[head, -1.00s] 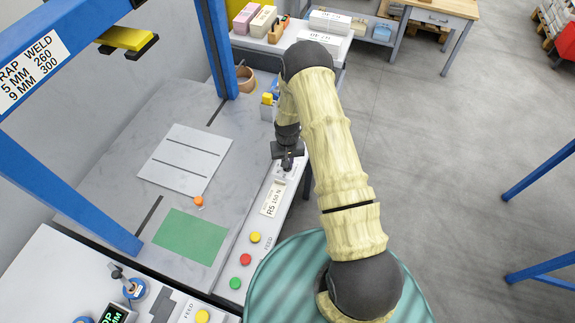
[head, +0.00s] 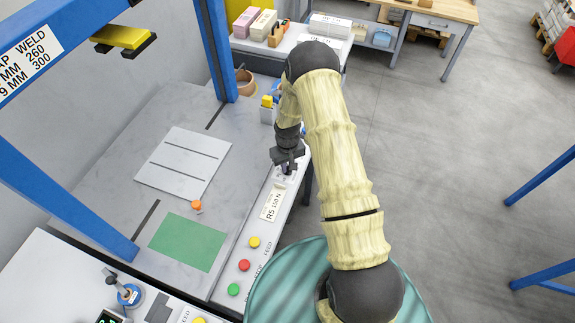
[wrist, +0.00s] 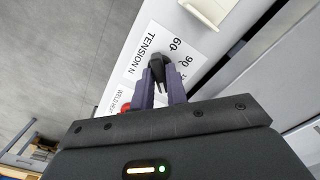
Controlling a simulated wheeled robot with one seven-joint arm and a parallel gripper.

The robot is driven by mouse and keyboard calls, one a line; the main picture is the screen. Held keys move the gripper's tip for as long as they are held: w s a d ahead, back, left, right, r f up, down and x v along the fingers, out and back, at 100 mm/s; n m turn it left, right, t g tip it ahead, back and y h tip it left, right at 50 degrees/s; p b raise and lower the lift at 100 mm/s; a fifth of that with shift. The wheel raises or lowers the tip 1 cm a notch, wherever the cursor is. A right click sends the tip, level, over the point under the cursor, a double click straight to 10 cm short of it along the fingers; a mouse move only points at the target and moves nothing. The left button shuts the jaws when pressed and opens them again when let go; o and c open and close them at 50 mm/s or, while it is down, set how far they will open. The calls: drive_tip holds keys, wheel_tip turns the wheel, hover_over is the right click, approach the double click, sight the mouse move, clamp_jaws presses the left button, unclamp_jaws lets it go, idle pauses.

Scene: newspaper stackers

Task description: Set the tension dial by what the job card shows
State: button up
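The job card (head: 271,204) lies on the front panel of the machine and reads "R5 150 N". In the wrist view, the tension dial (wrist: 157,68) is a small black knob on a white plate lettered "TENSION N", with 60 and 90 readable. The rest of its scale is hidden by my fingers and hand. My gripper (head: 286,170) is down at the panel, just beyond the card. In the wrist view, the two fingers of my gripper (wrist: 162,85) stand close on either side of the knob and appear shut on it. The exact pointer setting is unclear.
Yellow (head: 254,242), red (head: 244,265) and green (head: 233,289) buttons line the panel nearer me. A green mat (head: 188,242) and a grey slotted plate (head: 184,163) lie on the bench. Blue posts (head: 216,50) frame it. The floor at right is open.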

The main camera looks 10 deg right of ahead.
drive_tip(key=o, duration=0.3)
wheel_tip(320, 180, up, 17)
drive_tip(key=b, duration=0.3)
drive_tip(key=shift+r+b, duration=0.2)
drive_tip(key=shift+b, duration=0.1)
idle(0.5)
drive_tip(key=s+r+m+t, duration=0.1)
drive_tip(key=s+r, duration=0.4)
drive_tip(key=s, duration=0.5)
drive_tip(key=s+r+m+t, duration=0.1)
drive_tip(key=s+r, duration=0.3)
drive_tip(key=s, duration=0.6)
drive_tip(key=shift+s+r+t, duration=0.15)
drive_tip(key=shift+r+t, duration=0.15)
drive_tip(key=shift+r, duration=0.1)
